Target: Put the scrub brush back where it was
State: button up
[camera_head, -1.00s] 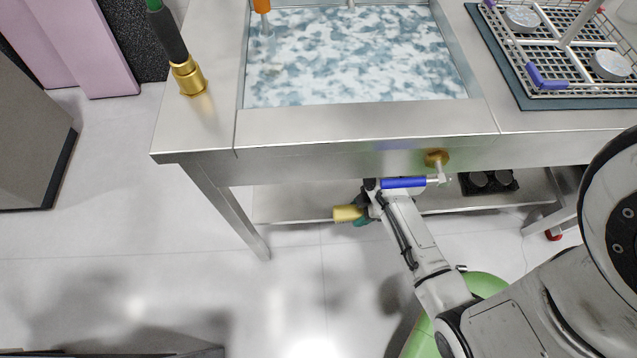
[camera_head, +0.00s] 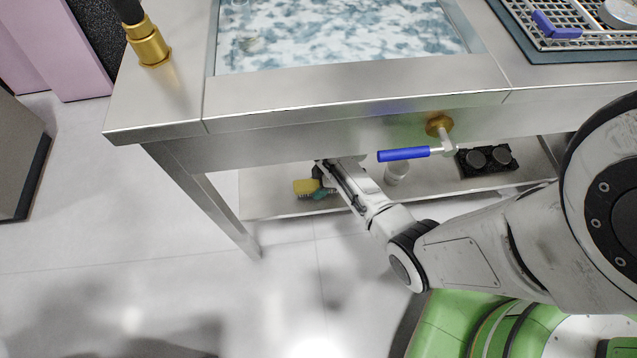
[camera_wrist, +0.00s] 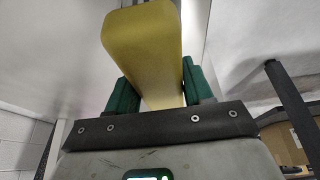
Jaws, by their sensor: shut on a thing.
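The scrub brush (camera_head: 304,187) has a yellow block with darker bristles just visible below it in the head view. My gripper (camera_head: 320,192), with green fingers, is shut on it. In the wrist view the yellow block (camera_wrist: 142,40) sits between the two green fingers and sticks out beyond them. The brush is under the counter, over the lower shelf (camera_head: 262,204). I cannot tell whether its bristles touch the shelf. My arm hides part of the shelf to the right of the brush.
A pale cylinder (camera_head: 397,172) and a black holder with round dark tops (camera_head: 486,159) stand on the shelf to the right. A table leg (camera_head: 207,200) is at left.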

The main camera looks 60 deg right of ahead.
jog(key=shift+f, duration=1.05)
jog(key=shift+f+b, duration=0.2)
jog(key=shift+b, duration=0.2)
jog(key=o, duration=1)
jog(key=shift+r, duration=0.1)
jog(key=p+v, duration=0.5)
jog(key=v, duration=0.7)
jog(key=shift+r+p, duration=0.1)
jog(key=shift+p, duration=0.25)
